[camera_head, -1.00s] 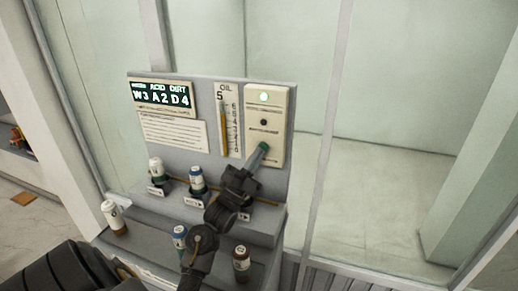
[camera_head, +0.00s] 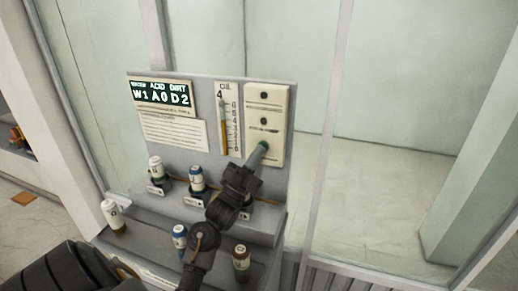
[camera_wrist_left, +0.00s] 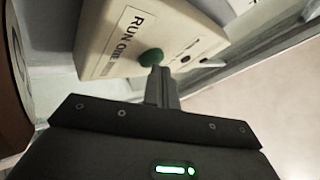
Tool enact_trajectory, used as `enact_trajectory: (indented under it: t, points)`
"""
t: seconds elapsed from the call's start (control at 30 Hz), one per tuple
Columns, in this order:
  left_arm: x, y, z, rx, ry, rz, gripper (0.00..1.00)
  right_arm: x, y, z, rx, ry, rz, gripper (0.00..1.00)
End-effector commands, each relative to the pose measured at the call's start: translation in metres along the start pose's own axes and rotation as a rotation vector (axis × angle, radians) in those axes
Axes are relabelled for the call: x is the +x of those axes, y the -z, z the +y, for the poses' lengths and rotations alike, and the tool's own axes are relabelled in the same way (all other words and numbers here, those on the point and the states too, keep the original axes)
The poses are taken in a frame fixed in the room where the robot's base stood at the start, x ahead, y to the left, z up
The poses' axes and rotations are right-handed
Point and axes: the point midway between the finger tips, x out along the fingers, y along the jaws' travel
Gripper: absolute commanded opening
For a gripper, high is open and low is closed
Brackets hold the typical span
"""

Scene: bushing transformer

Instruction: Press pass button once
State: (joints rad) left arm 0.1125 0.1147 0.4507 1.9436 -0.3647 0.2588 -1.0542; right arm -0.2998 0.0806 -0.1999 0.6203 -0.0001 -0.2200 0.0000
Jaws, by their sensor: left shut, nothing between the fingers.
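A cream control box (camera_head: 277,105) is on the right of the grey panel. A green button (camera_wrist_left: 151,57) is on its lower face; it also shows in the head view (camera_head: 263,145). The label beside it in the wrist view reads "RUN ONE" and the rest is hard to read. My left gripper (camera_head: 257,157) is shut and empty. Its fingertips (camera_wrist_left: 159,73) are at the button and overlap its edge in the wrist view; I cannot tell whether they touch it. The lamp (camera_head: 263,94) on the box is dark. The display (camera_head: 160,93) reads W1 A0 D2. My right gripper is not in view.
The oil gauge (camera_head: 227,120) reads 4. Several capped bottles stand on the stepped bench, including a white one (camera_head: 113,216), a blue-topped one (camera_head: 197,180) and a brown one (camera_head: 241,262). Glass panes (camera_head: 390,110) stand behind and to the right.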

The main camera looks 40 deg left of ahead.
Motion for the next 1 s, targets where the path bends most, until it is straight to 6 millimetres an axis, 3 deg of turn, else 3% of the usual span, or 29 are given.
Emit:
enact_trajectory:
  t: [1.0]
  points:
    - [-0.008, 0.005, -0.005, 0.001, -0.002, -0.001, 0.00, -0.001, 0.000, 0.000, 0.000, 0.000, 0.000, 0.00]
